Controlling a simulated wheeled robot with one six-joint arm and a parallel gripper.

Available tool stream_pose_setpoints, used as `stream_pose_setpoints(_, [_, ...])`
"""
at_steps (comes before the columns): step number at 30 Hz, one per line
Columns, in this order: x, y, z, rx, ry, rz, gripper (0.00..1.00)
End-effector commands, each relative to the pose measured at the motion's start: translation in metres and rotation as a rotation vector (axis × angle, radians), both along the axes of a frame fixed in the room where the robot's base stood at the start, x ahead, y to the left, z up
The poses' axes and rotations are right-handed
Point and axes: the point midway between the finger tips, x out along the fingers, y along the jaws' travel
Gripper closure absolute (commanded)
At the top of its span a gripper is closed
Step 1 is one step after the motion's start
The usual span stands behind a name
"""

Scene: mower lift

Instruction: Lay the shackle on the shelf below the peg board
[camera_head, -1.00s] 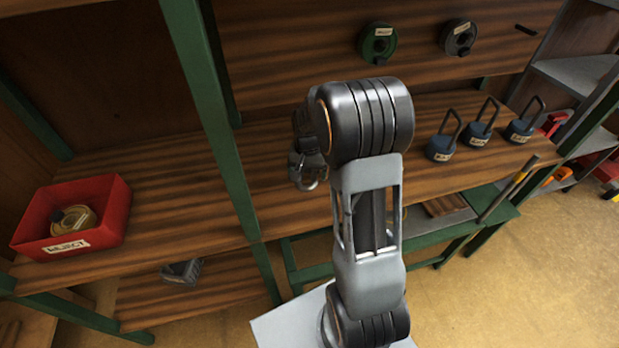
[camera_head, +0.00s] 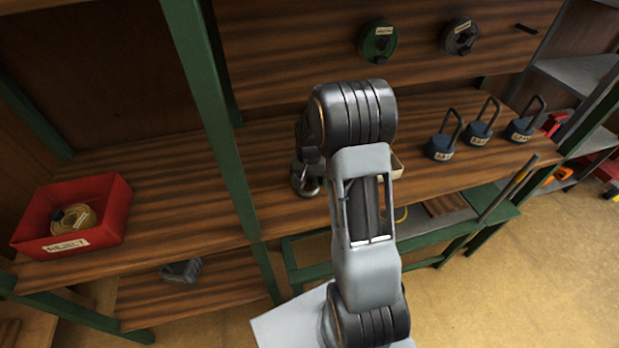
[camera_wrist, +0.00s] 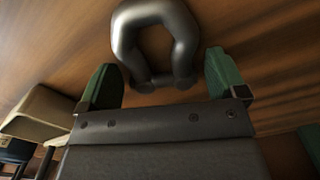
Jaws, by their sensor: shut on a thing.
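The shackle (camera_wrist: 182,30) is a grey metal bow in the wrist view, with its pin ends toward my gripper (camera_wrist: 162,85). My gripper's green-padded fingers stand on either side of its pin end, shut on it. In the head view the shackle (camera_head: 311,188) hangs just below my gripper (camera_head: 306,172), over the wooden shelf (camera_head: 285,212) under the peg board (camera_head: 290,50). The wood of the shelf lies close behind the shackle in the wrist view. I cannot tell whether the shackle touches it.
Several blue padlock-shaped weights (camera_head: 440,147) stand at the shelf's right. A red REJECT bin (camera_head: 72,216) sits at the left, beyond a green post (camera_head: 212,110). A pale box (camera_head: 397,168) shows partly behind my arm. Two round reels (camera_head: 378,42) hang on the board.

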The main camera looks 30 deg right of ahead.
Motion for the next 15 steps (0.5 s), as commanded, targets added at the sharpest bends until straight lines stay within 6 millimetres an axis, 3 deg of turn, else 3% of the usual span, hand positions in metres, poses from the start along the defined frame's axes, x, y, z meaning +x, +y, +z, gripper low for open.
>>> stream_pose_setpoints(1, [0.000,0.000,-0.003,0.000,0.000,0.000,0.43])
stream_pose_setpoints(2, [0.000,0.000,-0.002,0.000,0.000,0.000,0.07])
stream_pose_setpoints(4, [0.000,0.000,-0.001,0.001,0.001,0.000,0.00])
stream_pose_setpoints(15, [0.000,0.000,0.010,-0.001,-0.001,0.000,0.00])
